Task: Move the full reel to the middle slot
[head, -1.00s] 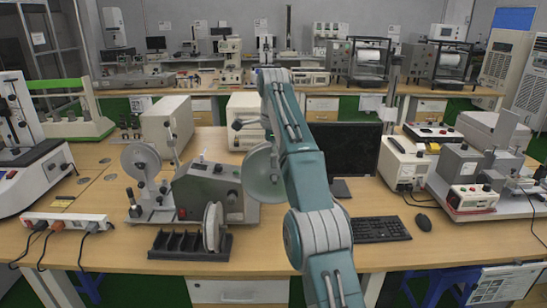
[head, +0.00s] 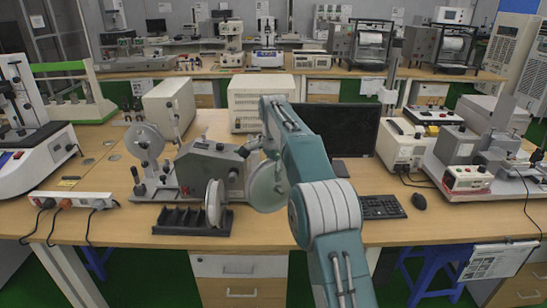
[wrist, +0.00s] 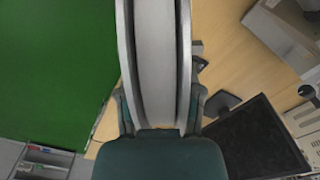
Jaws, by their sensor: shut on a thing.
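My gripper (wrist: 160,108) is shut on a reel (wrist: 158,60). In the wrist view the reel fills the middle edge-on, a wide grey winding between two pale flanges, with a dark finger on each side. In the head view this reel (head: 265,188) is a pale disc hanging left of my arm, above the desk and apart from the rack; my arm hides its right part. The black slotted rack (head: 172,221) lies near the desk's front edge, to the left. A second pale reel (head: 214,204) stands upright in its right end; the slots to its left look empty.
A grey winding machine (head: 208,170) with a disc (head: 145,142) on its left stands behind the rack. A power strip (head: 70,200) lies left of the rack. A monitor (head: 345,135) and keyboard (head: 382,207) are to the right.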

